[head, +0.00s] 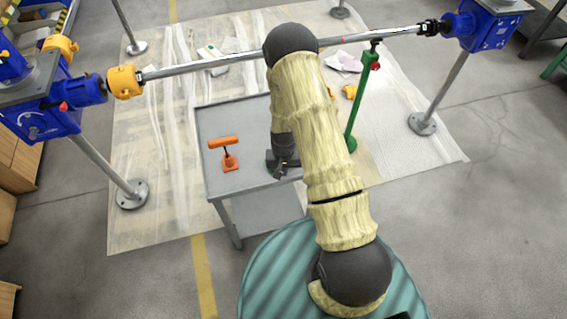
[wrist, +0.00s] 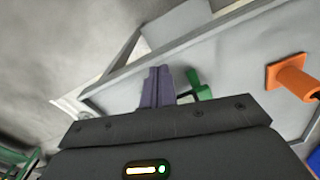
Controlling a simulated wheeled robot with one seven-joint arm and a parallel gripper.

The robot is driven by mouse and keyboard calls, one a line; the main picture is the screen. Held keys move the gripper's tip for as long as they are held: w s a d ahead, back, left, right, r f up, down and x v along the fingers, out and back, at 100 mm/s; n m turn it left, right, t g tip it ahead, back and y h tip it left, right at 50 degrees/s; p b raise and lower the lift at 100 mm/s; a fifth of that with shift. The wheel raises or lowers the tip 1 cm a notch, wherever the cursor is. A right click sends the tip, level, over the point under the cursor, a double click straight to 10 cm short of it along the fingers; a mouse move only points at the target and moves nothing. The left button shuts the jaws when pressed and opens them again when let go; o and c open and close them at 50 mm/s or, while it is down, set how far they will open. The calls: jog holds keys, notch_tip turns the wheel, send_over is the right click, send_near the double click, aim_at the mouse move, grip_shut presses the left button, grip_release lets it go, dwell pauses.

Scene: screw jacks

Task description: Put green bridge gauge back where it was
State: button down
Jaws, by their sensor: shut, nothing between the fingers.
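A small green piece (wrist: 198,86), which looks like the green bridge gauge, is on the grey cart top just right of my fingertips in the wrist view. Only part of it shows above my gripper housing, and my arm seems to hide it in the head view. My gripper (wrist: 158,88) is shut and empty, its two fingers together. A small gap shows between them and the green piece. In the head view my gripper (head: 283,168) is low over the cart's front right part, its tips hard to make out.
The grey cart (head: 255,112) has a raised rim. An orange T-shaped gauge (head: 228,152) stands on its left part, also in the wrist view (wrist: 295,78). A long steel shaft (head: 210,62) runs between blue jacks (head: 490,22) behind. A green stand (head: 357,105) rises right of my arm.

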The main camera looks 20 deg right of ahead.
jog(key=shift+w+d, duration=0.2)
jog(key=shift+w, duration=0.35)
jog(key=shift+w+d, duration=0.15)
jog(key=shift+w, duration=0.35)
jog(key=shift+w, duration=0.1)
